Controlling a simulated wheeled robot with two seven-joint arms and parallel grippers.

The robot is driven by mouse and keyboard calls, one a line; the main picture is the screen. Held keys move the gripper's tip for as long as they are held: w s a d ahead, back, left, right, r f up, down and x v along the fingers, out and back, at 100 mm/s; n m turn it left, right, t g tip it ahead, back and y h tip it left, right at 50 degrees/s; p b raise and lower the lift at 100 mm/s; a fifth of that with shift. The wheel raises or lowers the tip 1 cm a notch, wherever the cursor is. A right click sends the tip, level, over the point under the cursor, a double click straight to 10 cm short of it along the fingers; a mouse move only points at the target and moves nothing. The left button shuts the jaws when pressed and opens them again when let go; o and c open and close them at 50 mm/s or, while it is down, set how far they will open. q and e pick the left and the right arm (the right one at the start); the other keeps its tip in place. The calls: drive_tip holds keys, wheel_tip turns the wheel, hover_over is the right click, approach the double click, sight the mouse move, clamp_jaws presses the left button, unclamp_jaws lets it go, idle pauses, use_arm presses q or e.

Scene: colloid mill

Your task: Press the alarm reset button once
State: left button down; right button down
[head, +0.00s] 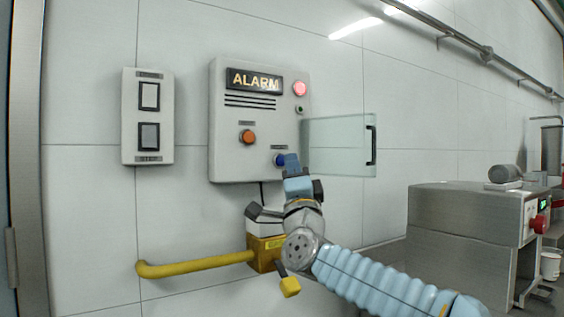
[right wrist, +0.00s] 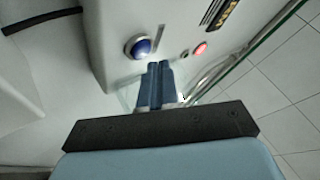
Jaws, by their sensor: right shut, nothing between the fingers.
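The grey alarm panel (head: 225,150) is on the wall, with a lit ALARM sign (head: 254,81). It has an orange button (head: 247,137) and a blue button (head: 279,160); their labels are too small to read. My right gripper (head: 291,158) is shut and empty, its fingertips just right of the blue button and partly overlapping it in the head view. In the right wrist view, the blue button (right wrist: 138,47) is just up and left of the blue fingertips (right wrist: 159,66). Contact cannot be told. My left gripper is not in view.
A clear hinged cover (head: 340,147) stands swung open to the panel's right. A red lamp (head: 299,88) glows on the panel above a small green one (head: 299,109). A two-switch plate (head: 148,116) is at left. A yellow pipe (head: 195,264) runs below; a steel machine (head: 460,225) stands right.

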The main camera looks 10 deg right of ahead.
drive_tip(key=shift+w, duration=0.1)
drive_tip(key=shift+w+a, duration=0.15)
drive_tip(key=shift+w, duration=0.15)
drive_tip(key=shift+w+a, duration=0.15)
drive_tip(key=shift+w, duration=0.25)
idle(0.9)
drive_tip(key=shift+s+d+b, duration=0.25)
drive_tip(key=shift+s+b, duration=0.45)
drive_tip(key=shift+s, duration=0.1)
drive_tip(key=shift+s+d+b, duration=0.3)
drive_tip(key=shift+s+b, duration=0.25)
drive_tip(key=shift+s, duration=0.25)
drive_tip(key=shift+s+d+b, duration=0.25)
drive_tip(key=shift+s+b, duration=0.35)
drive_tip(key=shift+s, duration=0.15)
drive_tip(key=shift+s+d+b, duration=0.3)
drive_tip(key=shift+s+b, duration=0.25)
drive_tip(key=shift+s, duration=0.25)
